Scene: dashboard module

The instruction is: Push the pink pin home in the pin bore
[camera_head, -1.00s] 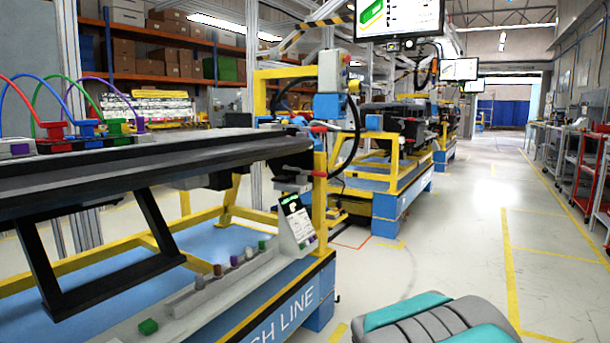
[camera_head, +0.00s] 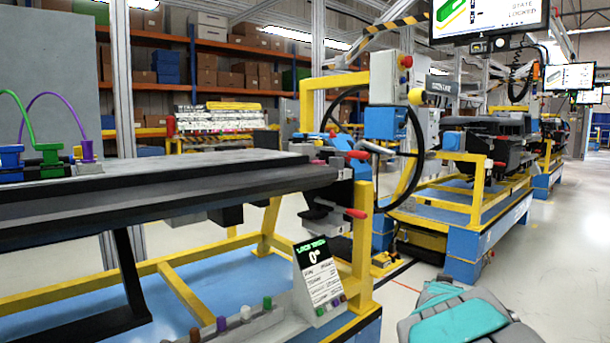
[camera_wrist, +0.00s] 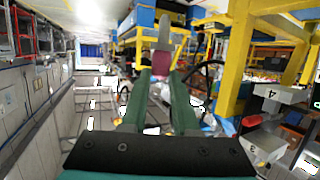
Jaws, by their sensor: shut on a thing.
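In the wrist view, my gripper (camera_wrist: 160,82) has two green fingers shut on the pink pin (camera_wrist: 161,63). The pin's pink part sits between the fingertips, and a grey shaft reaches up beyond them. In the head view the fingers and the pin are out of sight. The dark dashboard module (camera_head: 190,192) lies on a yellow frame at the left, with its right end at a clamp with red handles. I cannot make out the pin bore in either view.
A yellow post (camera_head: 362,245) and a black steering wheel (camera_head: 412,160) stand at the module's right end. A small display panel (camera_head: 316,272) and a rail of coloured pegs (camera_head: 240,322) sit below. Open floor (camera_head: 545,275) lies at the right.

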